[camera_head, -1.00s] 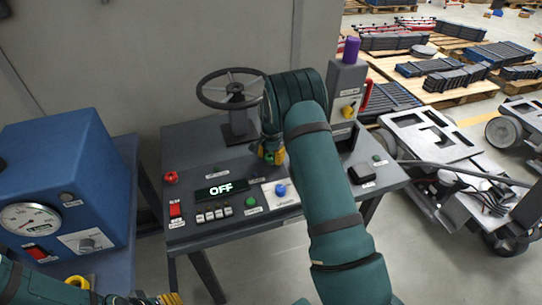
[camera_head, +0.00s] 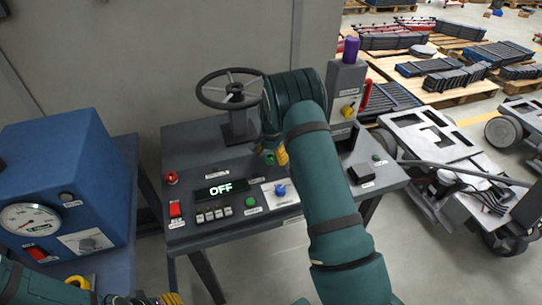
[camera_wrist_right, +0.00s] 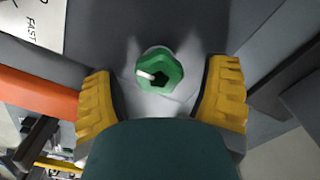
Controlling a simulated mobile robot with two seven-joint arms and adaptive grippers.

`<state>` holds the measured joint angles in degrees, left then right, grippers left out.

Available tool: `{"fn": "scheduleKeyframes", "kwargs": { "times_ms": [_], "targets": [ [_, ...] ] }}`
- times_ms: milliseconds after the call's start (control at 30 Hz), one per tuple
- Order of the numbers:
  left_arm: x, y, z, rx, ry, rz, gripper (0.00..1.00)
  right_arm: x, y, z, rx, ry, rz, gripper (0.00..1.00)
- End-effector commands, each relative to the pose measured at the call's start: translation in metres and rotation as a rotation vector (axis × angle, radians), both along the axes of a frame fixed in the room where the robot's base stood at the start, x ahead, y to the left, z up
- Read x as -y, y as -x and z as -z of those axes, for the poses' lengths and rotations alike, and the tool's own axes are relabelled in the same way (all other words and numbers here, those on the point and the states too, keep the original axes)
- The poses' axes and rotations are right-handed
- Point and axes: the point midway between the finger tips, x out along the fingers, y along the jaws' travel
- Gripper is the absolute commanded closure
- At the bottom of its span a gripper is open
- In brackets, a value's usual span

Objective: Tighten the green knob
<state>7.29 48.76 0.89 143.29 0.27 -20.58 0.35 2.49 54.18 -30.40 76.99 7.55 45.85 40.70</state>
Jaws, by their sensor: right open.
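The green knob (camera_wrist_right: 160,72) is faceted with a white pointer mark. In the right wrist view it sits on its grey panel between the two yellow fingers of my right gripper (camera_wrist_right: 160,95), with a gap on each side. In the head view the knob (camera_head: 269,158) shows small below my right gripper (camera_head: 271,155), partly hidden by the hand. My right gripper is open around the knob, not touching it. My left gripper (camera_head: 160,299) shows only in part at the bottom edge, and its jaws cannot be judged.
The grey console bears a black handwheel (camera_head: 232,90), a display reading OFF (camera_head: 221,190), a red switch (camera_head: 176,209), a green button (camera_head: 251,201) and a blue knob (camera_head: 281,190). A blue box with a gauge (camera_head: 30,219) stands left. A post with a yellow knob (camera_head: 348,111) stands right.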

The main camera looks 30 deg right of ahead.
Motion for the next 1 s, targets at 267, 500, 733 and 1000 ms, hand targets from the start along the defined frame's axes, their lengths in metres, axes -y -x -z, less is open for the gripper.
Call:
{"fn": "scheduleKeyframes", "kwargs": {
  "times_ms": [267,500,733,1000],
  "targets": [
    [0.0,0.0,0.0,0.0,0.0,0.0,0.53,0.0,-0.001,-0.028,0.003,0.0,-0.001,0.25],
    [0.0,0.0,0.0,0.0,0.0,0.0,0.53,0.0,0.0,-0.078,0.004,0.001,0.0,0.25],
    [0.0,0.0,0.0,0.0,0.0,0.0,0.53,0.0,0.0,-0.111,0.002,0.0,-0.001,0.25],
    [0.0,0.0,0.0,0.0,0.0,0.0,0.53,0.0,0.0,-0.121,0.0,0.001,0.0,0.25]
  ]
}}
